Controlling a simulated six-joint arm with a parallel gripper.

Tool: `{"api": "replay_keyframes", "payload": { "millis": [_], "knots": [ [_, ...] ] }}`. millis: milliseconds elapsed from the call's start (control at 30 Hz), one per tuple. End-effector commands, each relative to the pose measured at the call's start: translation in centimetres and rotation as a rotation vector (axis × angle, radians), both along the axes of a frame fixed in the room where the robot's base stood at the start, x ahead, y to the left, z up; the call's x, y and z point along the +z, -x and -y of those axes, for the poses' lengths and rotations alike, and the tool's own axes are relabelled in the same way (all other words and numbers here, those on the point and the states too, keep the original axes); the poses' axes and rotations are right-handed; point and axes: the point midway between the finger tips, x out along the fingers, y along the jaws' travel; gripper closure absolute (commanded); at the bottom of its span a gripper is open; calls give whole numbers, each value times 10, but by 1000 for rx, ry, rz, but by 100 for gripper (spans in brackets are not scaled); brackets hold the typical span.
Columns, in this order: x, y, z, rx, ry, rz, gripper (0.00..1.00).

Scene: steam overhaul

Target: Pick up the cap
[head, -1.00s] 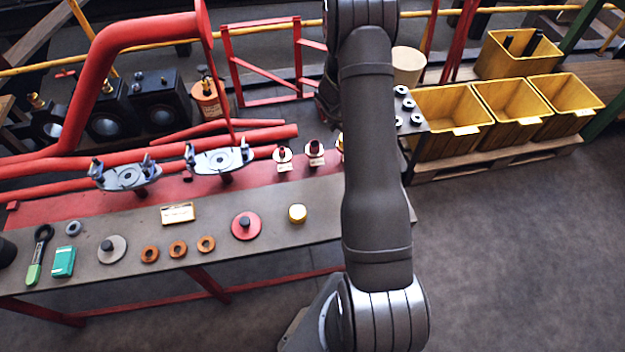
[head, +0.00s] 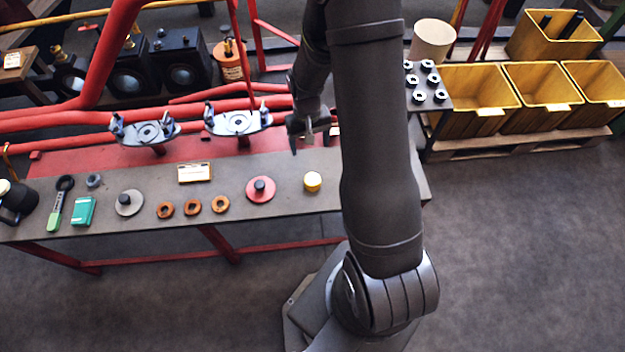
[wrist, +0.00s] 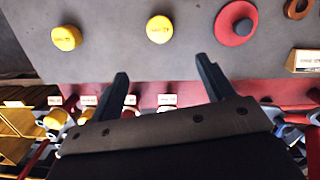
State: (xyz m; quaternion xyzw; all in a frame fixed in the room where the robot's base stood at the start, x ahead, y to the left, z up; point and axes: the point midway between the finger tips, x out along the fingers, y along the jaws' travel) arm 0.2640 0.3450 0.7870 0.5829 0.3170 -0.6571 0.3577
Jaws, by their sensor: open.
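A round yellow cap (head: 313,181) stands on the grey bench top, right of a red disc with a dark knob (head: 261,189). It also shows in the wrist view (wrist: 159,29), beyond my fingertips and roughly in line with the gap between them. A second yellow cap (wrist: 66,38) lies to its left in the wrist view; my arm hides that spot in the head view. My gripper (wrist: 162,70) is open and empty, and apart from both caps. In the head view my gripper (head: 307,138) hangs above the bench, behind the yellow cap, partly covered by my arm.
Copper-coloured rings (head: 192,207), a grey knobbed disc (head: 129,202) and a label plate (head: 195,172) lie left of the cap. Grey clamp-like fixtures (head: 238,122) stand on the red strip behind. Yellow bins (head: 475,100) are at the right. Bench surface around the cap is clear.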

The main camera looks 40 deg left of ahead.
Motion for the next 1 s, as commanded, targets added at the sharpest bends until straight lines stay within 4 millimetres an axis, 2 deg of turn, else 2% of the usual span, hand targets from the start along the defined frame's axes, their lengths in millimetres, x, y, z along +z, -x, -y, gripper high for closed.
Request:
{"api": "replay_keyframes", "payload": {
  "millis": [167, 700, 1000],
  "knots": [
    [-17, 4, 3, -18, 5, -4, 26],
    [-106, 9, 11, -16, 3, -2, 26],
    [-124, 10, 14, -15, 2, -1, 26]
  ]
}}
